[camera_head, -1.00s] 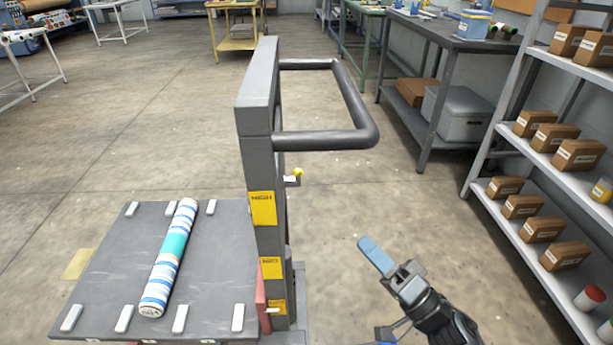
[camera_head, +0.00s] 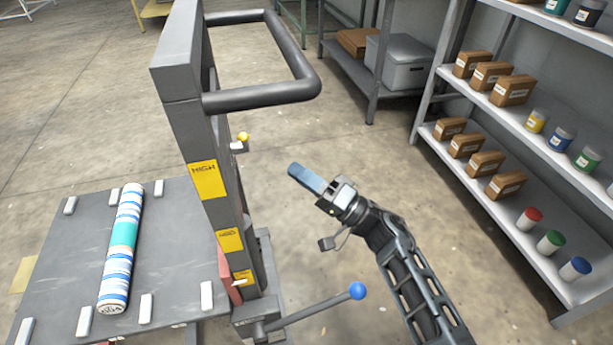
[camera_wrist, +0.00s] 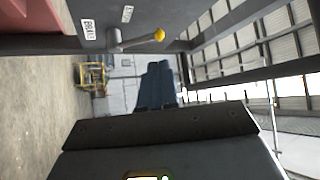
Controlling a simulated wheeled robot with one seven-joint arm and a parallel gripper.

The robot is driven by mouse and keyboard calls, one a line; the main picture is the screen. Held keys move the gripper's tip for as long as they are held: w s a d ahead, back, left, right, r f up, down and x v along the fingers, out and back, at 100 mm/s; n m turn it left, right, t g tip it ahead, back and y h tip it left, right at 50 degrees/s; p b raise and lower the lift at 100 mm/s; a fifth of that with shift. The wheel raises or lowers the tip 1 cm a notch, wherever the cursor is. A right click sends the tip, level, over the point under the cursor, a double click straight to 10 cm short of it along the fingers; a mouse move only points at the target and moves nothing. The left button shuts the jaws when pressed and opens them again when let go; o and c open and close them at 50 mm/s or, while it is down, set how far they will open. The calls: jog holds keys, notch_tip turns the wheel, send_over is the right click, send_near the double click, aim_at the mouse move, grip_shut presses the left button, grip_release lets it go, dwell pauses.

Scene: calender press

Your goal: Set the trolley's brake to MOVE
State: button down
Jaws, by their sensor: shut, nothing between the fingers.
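The trolley has a grey upright post (camera_head: 222,190) with a dark push handle (camera_head: 265,95) and a flat deck (camera_head: 60,265). The brake lever with its yellow knob (camera_head: 243,138) sticks out from the post's right side, below the handle. In the wrist view the lever's yellow knob (camera_wrist: 158,35) points right, beside a label (camera_wrist: 88,30) that seems to read BRAKE. A second small label (camera_wrist: 127,14) is too small to read. My gripper (camera_head: 303,177) is shut and empty, to the right of and lower than the knob in the head view, apart from it. Its blue fingers (camera_wrist: 156,85) show in the wrist view.
A striped roll (camera_head: 122,245) lies on the deck between white blocks. A shelf rack (camera_head: 540,125) with boxes and jars stands at the right. Floor between rack and trolley is clear.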

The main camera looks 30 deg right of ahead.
jog(key=b+x, duration=0.1)
jog(key=x, duration=0.9)
jog(key=shift+r, duration=0.1)
